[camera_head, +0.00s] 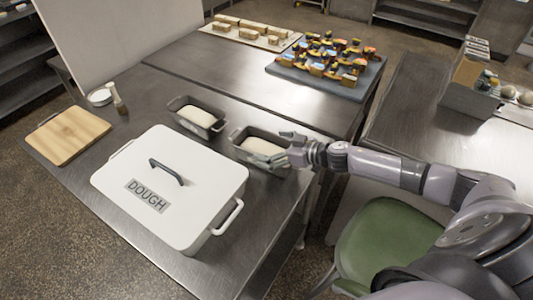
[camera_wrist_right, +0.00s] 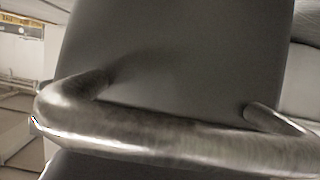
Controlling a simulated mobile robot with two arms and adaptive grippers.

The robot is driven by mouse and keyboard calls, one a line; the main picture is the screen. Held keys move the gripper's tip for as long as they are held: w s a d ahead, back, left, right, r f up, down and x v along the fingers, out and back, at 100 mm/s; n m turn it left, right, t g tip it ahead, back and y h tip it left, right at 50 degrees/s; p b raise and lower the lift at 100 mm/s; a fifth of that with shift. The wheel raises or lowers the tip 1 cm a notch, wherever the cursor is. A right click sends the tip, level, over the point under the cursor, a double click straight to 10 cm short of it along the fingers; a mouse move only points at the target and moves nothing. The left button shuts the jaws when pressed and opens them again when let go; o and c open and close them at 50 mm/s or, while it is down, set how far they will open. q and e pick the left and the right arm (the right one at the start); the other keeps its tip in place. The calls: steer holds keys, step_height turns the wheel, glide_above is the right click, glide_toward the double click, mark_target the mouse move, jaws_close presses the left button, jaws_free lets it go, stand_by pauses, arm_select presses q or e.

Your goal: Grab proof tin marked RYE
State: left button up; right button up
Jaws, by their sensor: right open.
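Two dark loaf tins with pale dough inside stand on the steel table. One tin (camera_head: 185,121) is behind the white box. The other tin (camera_head: 246,158) is nearer to me, at the table's right edge. I cannot read a RYE mark on either. My right gripper (camera_head: 285,150) is open at the right end of the nearer tin and covers part of that end. The right wrist view shows a curved metal handle (camera_wrist_right: 180,143) in front of a dark grey wall (camera_wrist_right: 190,50) very close up. My left gripper is not in view.
A large white lidded box (camera_head: 205,190) labelled DOUGH fills the table's front. A wooden board (camera_head: 67,135) lies at the left. A tray (camera_head: 350,92) of colourful pastries is at the back. A green chair (camera_head: 385,240) stands below my right arm.

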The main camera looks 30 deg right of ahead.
steer(key=shift+w+a, duration=0.15)
steer(key=shift+w, duration=0.05)
steer(key=shift+s, duration=0.1)
steer(key=shift+c, duration=0.6)
steer(key=shift+s+f, duration=0.15)
steer(key=shift+f, duration=0.05)
steer(key=c, duration=1.7)
steer(key=shift+r, duration=0.1)
steer(key=shift+c, duration=0.4)
